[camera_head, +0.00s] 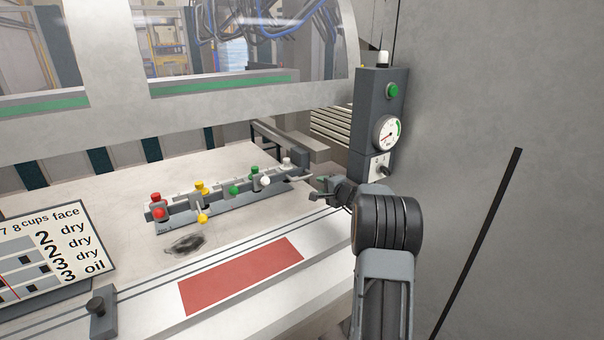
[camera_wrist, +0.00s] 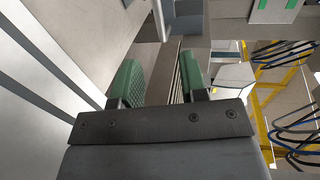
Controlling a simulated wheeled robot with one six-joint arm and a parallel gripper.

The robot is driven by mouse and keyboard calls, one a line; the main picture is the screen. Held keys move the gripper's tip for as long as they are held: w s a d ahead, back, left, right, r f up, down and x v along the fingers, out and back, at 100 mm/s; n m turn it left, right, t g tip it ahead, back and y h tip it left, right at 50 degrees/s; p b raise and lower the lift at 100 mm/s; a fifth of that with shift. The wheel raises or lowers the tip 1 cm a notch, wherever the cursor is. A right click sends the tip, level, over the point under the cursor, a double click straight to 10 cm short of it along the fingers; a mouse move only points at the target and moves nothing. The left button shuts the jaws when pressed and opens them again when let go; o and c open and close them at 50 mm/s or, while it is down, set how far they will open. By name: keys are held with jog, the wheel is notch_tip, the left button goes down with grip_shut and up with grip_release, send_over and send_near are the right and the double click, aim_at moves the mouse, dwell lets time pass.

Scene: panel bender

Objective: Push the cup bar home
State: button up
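The cup bar (camera_head: 222,208) is a long grey rail on the pale machine table. It carries red, yellow, green and white capped fittings and runs from lower left to upper right. My gripper (camera_head: 318,188) is just off the bar's right end, low over the table. A small gap seems to show between fingertips and bar, but contact is hard to judge. In the wrist view the two green-padded fingers of my gripper (camera_wrist: 162,78) stand apart with nothing between them. A grey metal part shows beyond them at the top; I cannot tell if it is the bar.
A grey post with a gauge (camera_head: 386,132) and green button stands behind my arm, beside a grey wall. A red rectangle (camera_head: 240,276) and dark smudge (camera_head: 185,244) mark the table. A sign (camera_head: 52,252) and a black-knobbed block (camera_head: 100,312) sit at left.

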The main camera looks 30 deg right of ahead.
aim_at(302, 178)
jog(key=p+x, duration=0.1)
jog(key=x, duration=0.3)
jog(key=p+x, duration=0.1)
jog(key=x, duration=0.3)
jog(key=a+p+x, duration=0.1)
jog(key=p+x, duration=0.1)
jog(key=x, duration=0.3)
jog(key=shift+s, duration=0.1)
jog(key=shift+d, duration=0.4)
jog(key=shift+w+a, duration=0.15)
jog(key=shift+w, duration=0.05)
jog(key=shift+c, duration=0.5)
grip_shut()
